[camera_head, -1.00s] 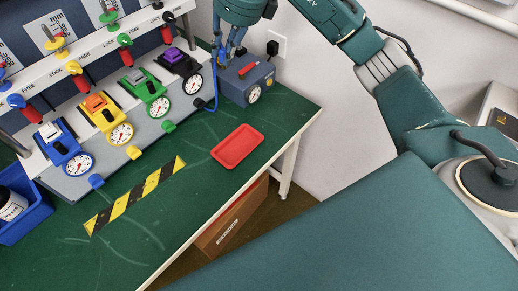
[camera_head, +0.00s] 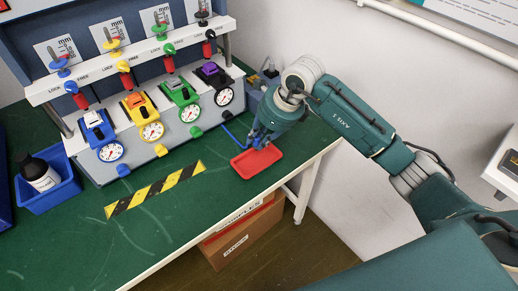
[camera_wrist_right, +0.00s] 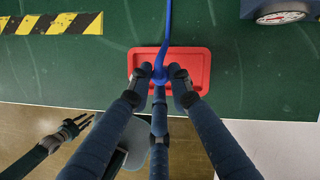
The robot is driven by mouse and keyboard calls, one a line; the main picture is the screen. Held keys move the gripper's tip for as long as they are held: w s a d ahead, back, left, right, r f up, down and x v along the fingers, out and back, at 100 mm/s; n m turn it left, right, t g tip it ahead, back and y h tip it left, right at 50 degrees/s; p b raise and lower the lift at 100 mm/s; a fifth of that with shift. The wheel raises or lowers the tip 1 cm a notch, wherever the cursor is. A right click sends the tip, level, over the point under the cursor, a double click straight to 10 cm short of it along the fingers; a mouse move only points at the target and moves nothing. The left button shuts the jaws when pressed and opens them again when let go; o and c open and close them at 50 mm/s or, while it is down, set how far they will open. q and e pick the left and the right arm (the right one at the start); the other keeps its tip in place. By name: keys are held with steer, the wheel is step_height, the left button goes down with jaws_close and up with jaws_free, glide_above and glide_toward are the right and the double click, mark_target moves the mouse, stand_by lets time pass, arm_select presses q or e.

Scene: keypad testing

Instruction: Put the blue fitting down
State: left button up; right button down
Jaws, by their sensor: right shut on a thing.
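My right gripper (camera_head: 263,142) is over the red tray (camera_head: 267,167) near the right edge of the green table. In the right wrist view, my right gripper (camera_wrist_right: 160,78) is shut on the blue fitting (camera_wrist_right: 160,75), at the end of a blue hose (camera_wrist_right: 168,25). The fitting is over the middle of the red tray (camera_wrist_right: 202,62); whether it touches the tray is hard to tell. In the head view the fingers hide most of the fitting. What looks like my left gripper (camera_wrist_right: 70,128) shows small and dark at the lower left of the wrist view.
The panel's row of coloured valves and gauges (camera_head: 152,130) stands behind and left of the tray. A yellow-black strip (camera_head: 155,190) lies on the table. A blue bin (camera_head: 50,190) with a bottle stands at far left. The table front is mostly clear.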

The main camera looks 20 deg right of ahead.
steer(key=shift+f, duration=2.95)
steer(key=c, duration=1.6)
jaws_free()
steer(key=shift+r+p, duration=0.3)
steer(key=shift+p, duration=0.1)
steer(key=b+v, duration=0.1)
steer(key=v, duration=1)
steer(key=shift+s+d+r, duration=0.1)
steer(key=shift+d+r, duration=0.05)
steer(key=shift+r, duration=0.2)
